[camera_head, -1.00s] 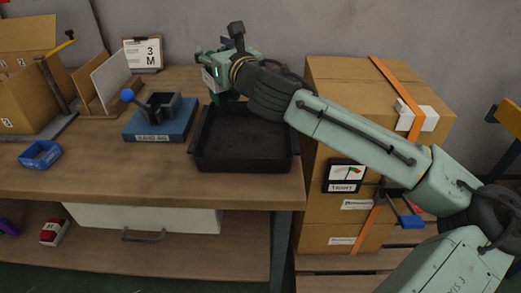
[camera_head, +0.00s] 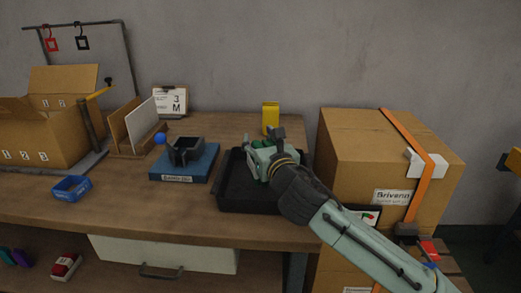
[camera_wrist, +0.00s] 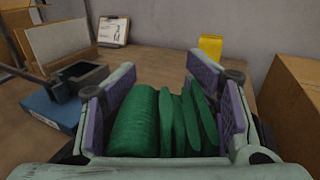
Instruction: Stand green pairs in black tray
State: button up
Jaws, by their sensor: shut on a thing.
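The black tray (camera_head: 232,197) lies at the right end of the wooden table. My gripper (camera_head: 262,160) is over the tray and hides much of its inside. In the wrist view, several green pieces (camera_wrist: 137,125) stand side by side between the purple finger pads of my gripper (camera_wrist: 160,110). The leftmost is wide and ribbed; the others are thin. My gripper is shut on green pairs, though I cannot tell which pieces the pads press. Bits of green also show by the gripper in the head view. Whether they touch the tray floor is hidden.
A yellow object (camera_head: 270,116) stands behind the tray. A blue base with a dark holder (camera_head: 186,162) is left of the tray. A small blue bin (camera_head: 71,188) and open cardboard boxes (camera_head: 40,140) are further left. A tall cardboard stack (camera_head: 375,150) stands close on the right.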

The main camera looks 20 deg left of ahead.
jog(key=shift+f, duration=1.4)
jog(key=shift+f, duration=0.2)
jog(key=o, duration=1.3)
jog(key=shift+o, duration=0.2)
jog(key=shift+r, duration=0.1)
